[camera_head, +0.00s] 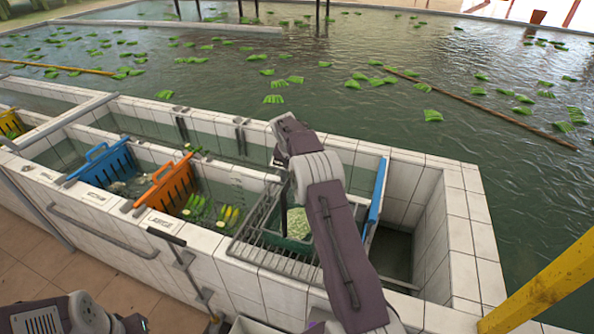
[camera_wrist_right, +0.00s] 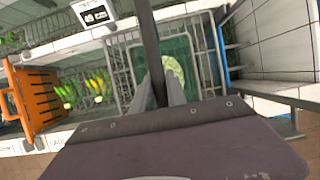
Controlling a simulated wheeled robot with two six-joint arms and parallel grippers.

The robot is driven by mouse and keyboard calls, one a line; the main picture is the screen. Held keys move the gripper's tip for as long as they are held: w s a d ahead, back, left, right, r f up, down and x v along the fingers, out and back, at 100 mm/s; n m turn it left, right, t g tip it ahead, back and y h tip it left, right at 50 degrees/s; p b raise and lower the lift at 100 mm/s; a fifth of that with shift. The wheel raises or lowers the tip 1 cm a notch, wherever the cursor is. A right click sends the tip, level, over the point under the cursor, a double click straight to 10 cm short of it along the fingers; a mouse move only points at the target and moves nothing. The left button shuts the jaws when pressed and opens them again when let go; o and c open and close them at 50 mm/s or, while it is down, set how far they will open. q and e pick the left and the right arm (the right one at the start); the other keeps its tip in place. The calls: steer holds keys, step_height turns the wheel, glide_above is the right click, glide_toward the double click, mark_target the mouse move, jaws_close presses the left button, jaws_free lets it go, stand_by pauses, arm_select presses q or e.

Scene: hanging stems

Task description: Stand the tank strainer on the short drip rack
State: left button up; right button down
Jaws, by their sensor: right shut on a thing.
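My right gripper (camera_wrist_right: 160,88) is shut on a dark upright rod, the handle of what looks like the tank strainer (camera_wrist_right: 190,50). The strainer is a green rectangular basin with pale green contents. In the head view the strainer (camera_head: 298,226) shows beside my right arm, which hides part of it. It lies within the outline of the metal-barred drip rack (camera_head: 275,262); I cannot tell whether it touches the bars. The rack (camera_wrist_right: 120,68) also shows in the wrist view. My left arm shows at the lower left of the head view, but its gripper jaws are out of view.
An orange slotted basket (camera_head: 168,184) and a blue one (camera_head: 103,163) stand in the tiled trough left of the rack. Green and yellow bananas (camera_head: 230,214) lie in water between. A blue bar (camera_head: 377,190) and an open tiled bay are to the right.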

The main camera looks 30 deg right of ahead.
steer(key=shift+f, duration=0.2)
steer(key=c, duration=1.3)
jaws_free()
steer(key=shift+o, duration=0.2)
steer(key=shift+a, duration=0.1)
steer(key=shift+s+r+b, duration=0.1)
steer(key=shift+r+b, duration=0.2)
steer(key=shift+b, duration=0.1)
steer(key=b+v, duration=0.2)
steer(key=v, duration=0.6)
steer(key=shift+s+a+r, duration=0.1)
steer(key=shift+a+r, duration=0.05)
steer(key=shift+r, duration=0.1)
steer(key=shift+f, duration=0.1)
